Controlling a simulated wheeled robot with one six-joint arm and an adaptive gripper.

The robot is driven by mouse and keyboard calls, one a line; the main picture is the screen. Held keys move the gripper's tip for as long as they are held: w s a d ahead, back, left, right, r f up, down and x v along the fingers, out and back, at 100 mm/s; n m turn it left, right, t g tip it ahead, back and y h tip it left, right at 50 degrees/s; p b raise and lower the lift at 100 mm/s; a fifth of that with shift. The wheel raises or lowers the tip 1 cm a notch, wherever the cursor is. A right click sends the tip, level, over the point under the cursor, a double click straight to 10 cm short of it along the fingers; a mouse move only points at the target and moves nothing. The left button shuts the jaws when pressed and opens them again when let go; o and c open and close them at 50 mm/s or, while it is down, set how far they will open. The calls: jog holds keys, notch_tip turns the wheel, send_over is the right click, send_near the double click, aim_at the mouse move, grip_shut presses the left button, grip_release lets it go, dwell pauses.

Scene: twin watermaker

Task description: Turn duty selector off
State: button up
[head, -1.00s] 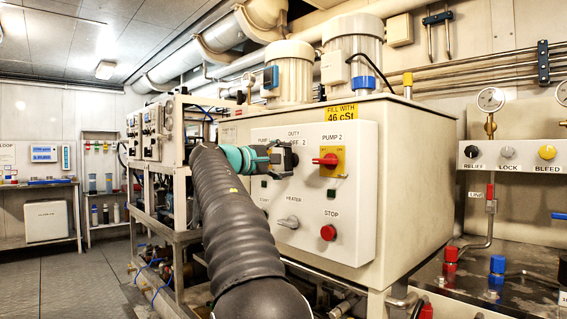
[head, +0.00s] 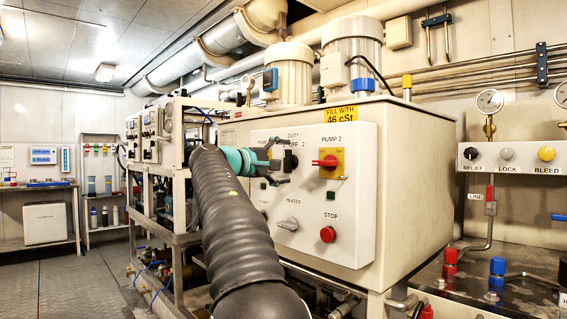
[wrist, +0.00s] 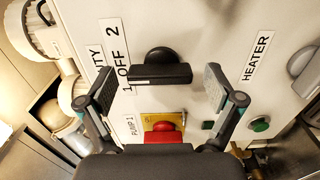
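The duty selector (wrist: 160,72) is a black bar knob on the white panel. Its bar lies level in the wrist view, with its left end facing the OFF mark on the "1 OFF 2" label (wrist: 118,58). In the head view the selector (head: 291,161) stands upright below "DUTY", partly hidden by my gripper. My gripper (head: 275,164) is open and empty in front of it. In the wrist view my gripper (wrist: 160,82) has one finger on each side of the knob, with visible gaps to both.
A red pump 1 switch (wrist: 165,133) sits below the knob in the wrist view. The red-and-yellow pump 2 switch (head: 329,162), grey heater knob (head: 288,224) and red stop button (head: 328,234) are on the same panel. Free floor (head: 75,285) lies at the left.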

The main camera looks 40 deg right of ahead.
jog(key=a, duration=1.2)
jog(key=shift+s, duration=0.45)
jog(key=w+a+f+n+t+y, duration=0.1)
jog(key=w+a+f+t+y, duration=0.15)
jog(key=f, duration=0.65)
jog(key=w+a+f+n+t+y, duration=0.1)
jog(key=w+f+y, duration=0.15)
jog(key=f, duration=0.55)
jog(key=s+a+f+y, duration=0.4)
jog(key=f, duration=0.4)
jog(key=s+a+f+m+y, duration=0.1)
jog(key=s+a+f+y, duration=0.2)
jog(key=s, duration=0.7)
jog(key=s+a+f+m+y, duration=0.1)
jog(key=s+a+f+y, duration=0.2)
jog(key=s+a+f, duration=0.5)
jog(key=s+a+f+y, duration=0.3)
jog(key=s+a+f, duration=0.2)
jog(key=s, duration=0.7)
jog(key=shift+a+f+m+t, duration=0.15)
jog(key=shift+f+m+t, duration=0.3)
jog(key=shift+f, duration=0.5)
